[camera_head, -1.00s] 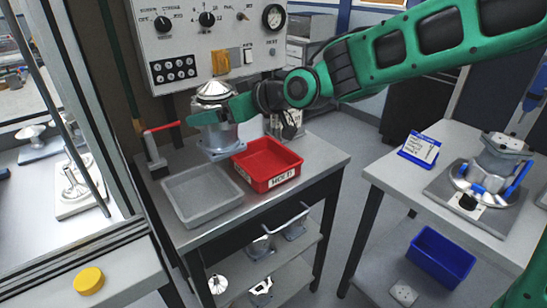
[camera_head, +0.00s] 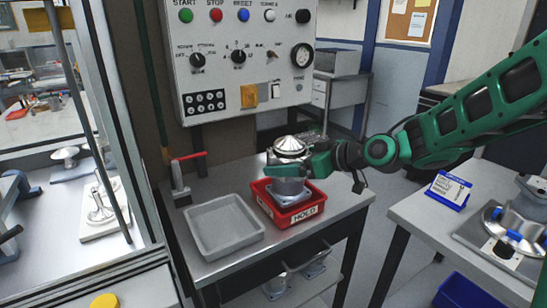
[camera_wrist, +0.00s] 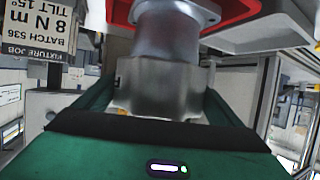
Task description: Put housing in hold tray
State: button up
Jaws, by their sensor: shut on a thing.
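A silver machined housing (camera_head: 289,187) with a square flange at its bottom is held upright by my gripper (camera_head: 296,172). The housing's flange is within the outline of the red tray marked HOLD (camera_head: 304,213), at or just above its floor; I cannot tell whether it touches. In the wrist view the housing (camera_wrist: 168,62) fills the space between the green fingers of my gripper (camera_wrist: 160,95), with the red tray (camera_wrist: 238,10) behind its flange. My gripper is shut on the housing's body.
An empty grey tray (camera_head: 224,227) stands left of the red tray on the same bench. A red-handled clamp (camera_head: 180,180) is at the bench's back left. A control panel (camera_head: 245,60) rises behind. A blue-and-white sign (camera_head: 449,190) stands on the table at right.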

jog(key=shift+d+f, duration=0.1)
jog(key=shift+f, duration=1.9)
jog(key=o, duration=1.6)
jog(key=shift+f, duration=0.1)
jog(key=shift+o, duration=0.2)
jog(key=v, duration=1.2)
jog(key=shift+s+d+f, duration=0.1)
jog(key=shift+d, duration=0.05)
